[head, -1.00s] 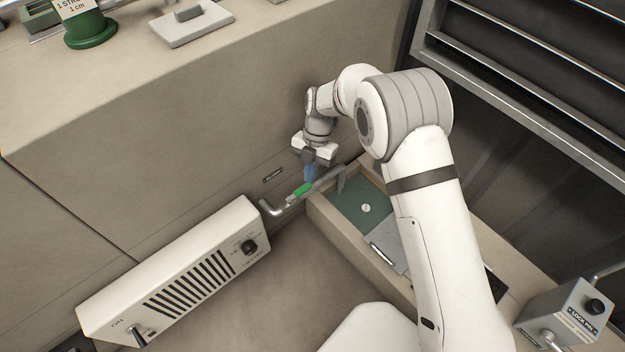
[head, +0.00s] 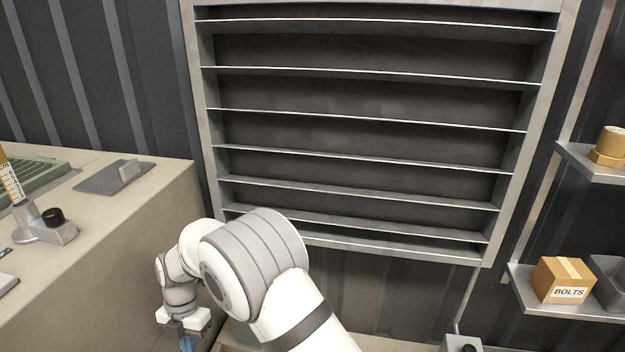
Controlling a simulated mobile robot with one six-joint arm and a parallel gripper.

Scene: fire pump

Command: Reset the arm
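My white and grey arm rises from the bottom of the head view, left of the middle. It bends over to the left and down. My gripper (head: 186,341) hangs at the bottom left, close to the side of the beige cabinet (head: 125,262). Only a bit of its blue fingers shows before the frame's lower edge cuts them off. I cannot tell whether they are open or shut, or whether they hold anything.
A large louvred vent (head: 360,135) fills the back wall. A shelf (head: 560,308) at the right holds a BOLTS box (head: 562,281) and a grey bin (head: 608,275). Tape rolls (head: 610,146) sit on a higher shelf. A green grate (head: 35,178) lies on the cabinet top.

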